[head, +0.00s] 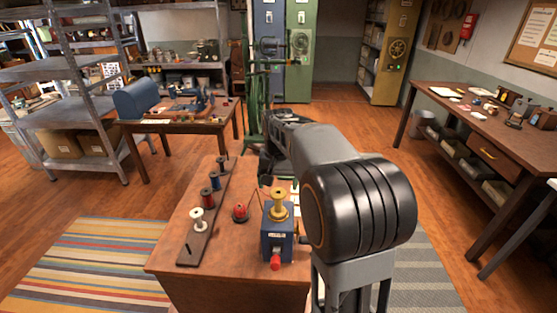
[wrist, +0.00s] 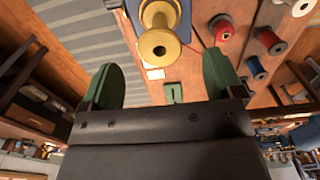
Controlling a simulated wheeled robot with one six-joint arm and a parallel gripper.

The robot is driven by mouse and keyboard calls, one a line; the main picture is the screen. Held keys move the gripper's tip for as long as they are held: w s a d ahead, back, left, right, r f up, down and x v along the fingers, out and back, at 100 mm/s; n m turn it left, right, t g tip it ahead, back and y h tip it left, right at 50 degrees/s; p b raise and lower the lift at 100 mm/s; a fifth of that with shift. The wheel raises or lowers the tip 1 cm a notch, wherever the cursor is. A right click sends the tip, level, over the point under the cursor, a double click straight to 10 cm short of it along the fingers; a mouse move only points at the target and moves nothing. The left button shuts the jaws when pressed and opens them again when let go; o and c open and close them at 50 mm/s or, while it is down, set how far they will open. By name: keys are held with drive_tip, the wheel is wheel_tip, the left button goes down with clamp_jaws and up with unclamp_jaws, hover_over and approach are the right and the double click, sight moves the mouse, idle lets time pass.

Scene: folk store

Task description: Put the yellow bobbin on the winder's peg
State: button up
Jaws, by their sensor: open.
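The yellow bobbin (head: 279,203) stands upright on top of the blue winder (head: 278,240), where the peg would be; the peg itself is hidden by the bobbin. In the wrist view the bobbin (wrist: 158,44) shows its round end with a hole, in front of a blue part of the winder (wrist: 176,8). My gripper (wrist: 162,76) is open and empty, its two green fingers spread wide. The bobbin lies beyond the fingertips, apart from them. In the head view my arm hides most of the gripper.
A dark rack (head: 190,250) left of the winder holds a white bobbin (head: 198,219) and several others; its front peg is bare. A red object (head: 240,212) stands between rack and winder. The winder has a red-knobbed handle (head: 275,264).

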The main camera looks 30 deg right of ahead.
wheel_tip(320, 180, up, 11)
idle(0.4)
drive_tip(key=shift+r, duration=0.1)
